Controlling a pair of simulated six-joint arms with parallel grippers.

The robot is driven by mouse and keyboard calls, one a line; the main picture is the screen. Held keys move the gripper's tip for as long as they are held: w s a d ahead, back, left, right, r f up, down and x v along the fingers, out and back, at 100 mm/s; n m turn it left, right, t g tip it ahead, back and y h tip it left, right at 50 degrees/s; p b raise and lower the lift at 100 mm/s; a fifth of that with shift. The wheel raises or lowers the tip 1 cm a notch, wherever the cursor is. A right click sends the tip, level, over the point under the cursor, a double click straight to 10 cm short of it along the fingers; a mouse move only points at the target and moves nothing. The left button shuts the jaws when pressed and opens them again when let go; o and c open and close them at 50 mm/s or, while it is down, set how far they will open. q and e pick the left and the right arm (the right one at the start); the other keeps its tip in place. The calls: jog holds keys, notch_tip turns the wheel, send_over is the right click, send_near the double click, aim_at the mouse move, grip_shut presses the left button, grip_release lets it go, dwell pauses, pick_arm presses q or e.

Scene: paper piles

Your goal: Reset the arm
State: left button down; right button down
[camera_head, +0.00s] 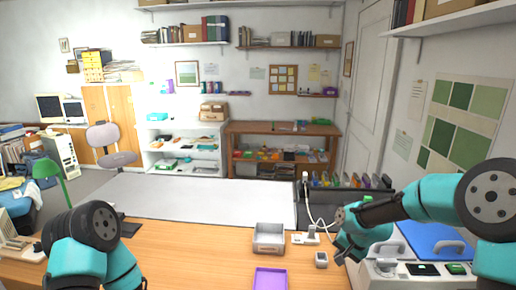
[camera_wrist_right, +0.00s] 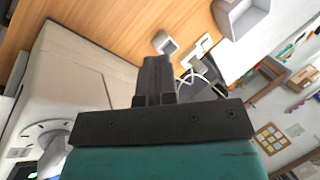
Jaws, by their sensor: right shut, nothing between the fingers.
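My right arm comes in from the right in the head view, bent at the elbow, with its wrist over the right end of the wooden desk (camera_head: 190,262). In the right wrist view my right gripper (camera_wrist_right: 157,64) is shut, its dark fingers together with nothing between them. It points towards the desk top and looks clear of the objects there. My left arm shows only as teal and black links at the lower left of the head view; its gripper is out of frame.
A grey open tray (camera_head: 268,240), a purple tray (camera_head: 270,280), a small grey device (camera_head: 321,260) and a white power strip (camera_head: 306,239) with cables sit on the desk. A white machine with a blue panel (camera_head: 436,238) stands at right. The desk's middle left is clear.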

jog(key=s+a+f+n+g, duration=0.1)
jog(key=s+a+f+n, duration=0.1)
jog(key=s+f, duration=0.5)
jog(key=s+a+f+n+g, duration=0.15)
jog(key=s+f, duration=0.25)
jog(key=f, duration=0.6)
jog(key=s+f, duration=0.5)
jog(key=s, duration=0.2)
jog(key=s+a+f+n, duration=0.1)
jog(key=s+f, duration=0.3)
jog(key=s, duration=0.4)
jog(key=shift+f, duration=0.4)
